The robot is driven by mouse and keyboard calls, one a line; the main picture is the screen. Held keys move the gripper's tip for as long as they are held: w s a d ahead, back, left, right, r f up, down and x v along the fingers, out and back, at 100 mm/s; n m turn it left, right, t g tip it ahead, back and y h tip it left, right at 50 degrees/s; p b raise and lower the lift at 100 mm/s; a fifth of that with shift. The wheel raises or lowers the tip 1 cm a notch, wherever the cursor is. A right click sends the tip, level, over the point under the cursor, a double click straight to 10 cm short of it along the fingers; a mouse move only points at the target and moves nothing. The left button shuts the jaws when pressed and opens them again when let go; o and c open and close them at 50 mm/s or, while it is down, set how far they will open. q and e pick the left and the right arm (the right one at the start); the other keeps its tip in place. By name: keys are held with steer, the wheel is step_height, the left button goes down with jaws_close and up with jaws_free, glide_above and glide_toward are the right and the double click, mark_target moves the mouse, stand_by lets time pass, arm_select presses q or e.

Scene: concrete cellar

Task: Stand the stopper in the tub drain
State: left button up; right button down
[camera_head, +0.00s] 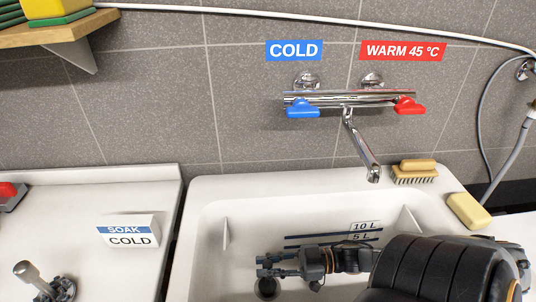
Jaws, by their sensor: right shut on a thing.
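The white tub (205,210) fills the lower middle of the head view, with "10 L" and "5 L" level marks on its back wall. My right gripper (264,266) reaches into it from the right, its fingers pointing left. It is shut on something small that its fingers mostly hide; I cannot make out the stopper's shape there. A dark round shape (267,289) shows just below the fingertips. I cannot tell whether it is the drain or the stopper, or whether anything touches it. My left gripper is not in view.
A chrome tap (362,145) with blue and red handles hangs over the tub. A brush (415,175) and yellow soap (468,210) lie on the rim. On the left counter are a "SOAK COLD" block (128,231) and a metal fitting (45,284). A wooden shelf (60,28) juts out upper left.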

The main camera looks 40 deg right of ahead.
steer(key=shift+f+b, duration=0.55)
steer(key=shift+f, duration=0.25)
steer(key=c, duration=1.1)
jaws_free()
step_height(320, 180, up, 10)
steer(key=shift+r, duration=0.1)
